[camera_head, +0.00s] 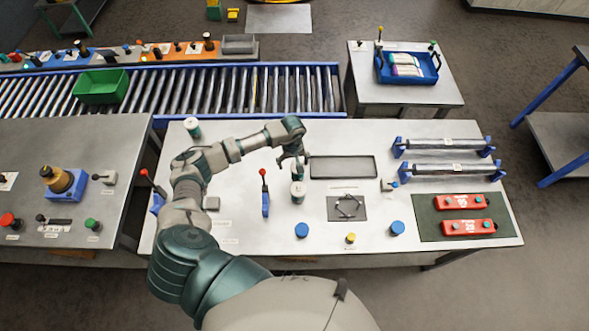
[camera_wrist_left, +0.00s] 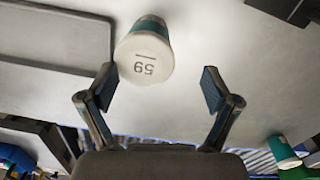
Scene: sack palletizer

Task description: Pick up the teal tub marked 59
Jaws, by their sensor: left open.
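The teal tub marked 59 (camera_wrist_left: 145,50) stands on the table in the left wrist view. It shows a pale face with an upside-down 59 and a teal edge. My left gripper (camera_wrist_left: 158,90) is open, its two fingers apart below the tub in that picture, with nothing between the tips. In the head view my left gripper (camera_head: 292,159) hangs over the middle of the table, left of the black tray. A small pale tub (camera_head: 298,193) stands just on the near side of it; its number cannot be read there. My right gripper is not in view.
The black tray (camera_head: 343,158) lies right of the gripper. A red-handled lever (camera_head: 265,195) stands to the left. Blue knobs (camera_head: 302,230) sit near the front edge. The roller conveyor (camera_head: 230,92) runs behind.

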